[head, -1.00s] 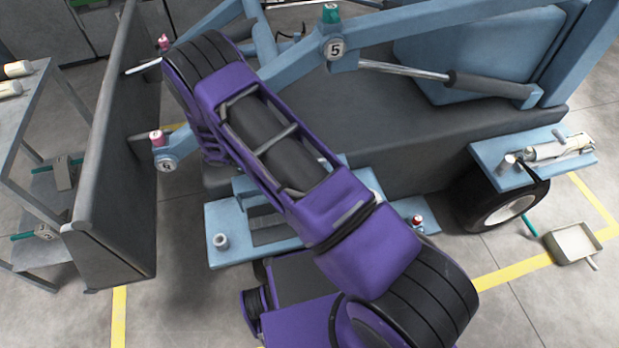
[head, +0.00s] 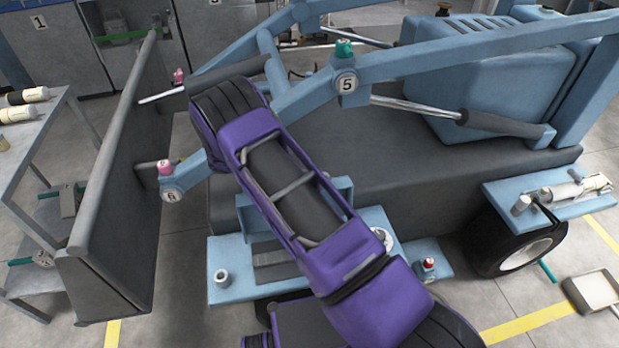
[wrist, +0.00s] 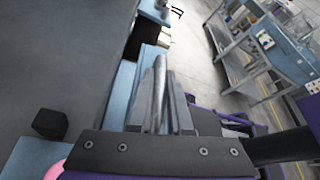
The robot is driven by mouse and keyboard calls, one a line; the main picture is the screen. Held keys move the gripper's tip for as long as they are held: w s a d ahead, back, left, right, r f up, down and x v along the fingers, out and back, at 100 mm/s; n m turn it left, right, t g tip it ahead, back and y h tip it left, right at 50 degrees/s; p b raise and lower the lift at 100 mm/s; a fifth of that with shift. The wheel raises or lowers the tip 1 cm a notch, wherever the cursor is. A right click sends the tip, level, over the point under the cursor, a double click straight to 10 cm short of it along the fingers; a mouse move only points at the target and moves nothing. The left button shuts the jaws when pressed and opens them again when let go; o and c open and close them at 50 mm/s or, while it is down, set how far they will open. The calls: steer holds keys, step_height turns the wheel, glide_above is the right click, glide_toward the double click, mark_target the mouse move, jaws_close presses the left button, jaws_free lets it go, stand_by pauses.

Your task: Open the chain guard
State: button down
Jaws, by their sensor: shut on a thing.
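My gripper (wrist: 165,100) shows in the wrist view with its fingers closed around a thin grey bar (wrist: 160,72). A large flat grey surface (wrist: 60,50) fills the left of that view, with a small black block (wrist: 50,124) on it. In the head view my purple arm hides the gripper and whatever it holds. I cannot clearly make out which part is the chain guard. The blue machine (head: 440,65) has a grey body (head: 400,150), and a blue step (head: 235,285) lies beneath my arm.
A tall grey panel (head: 105,220) stands left of my arm, with a grey shelf cart (head: 25,170) beyond it. A wheel (head: 515,250) and a blue side shelf (head: 500,200) stand at the right. A tray (head: 595,292) lies on the floor. A workbench (wrist: 270,70) shows in the wrist view.

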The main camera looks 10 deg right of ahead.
steer(key=shift+w, duration=0.25)
steer(key=c, duration=0.8)
jaws_free()
steer(key=shift+c, duration=0.2)
steer(key=v, duration=1.7)
steer(key=shift+a, duration=0.15)
steer(key=shift+s+r, duration=0.1)
steer(key=shift+s, duration=0.1)
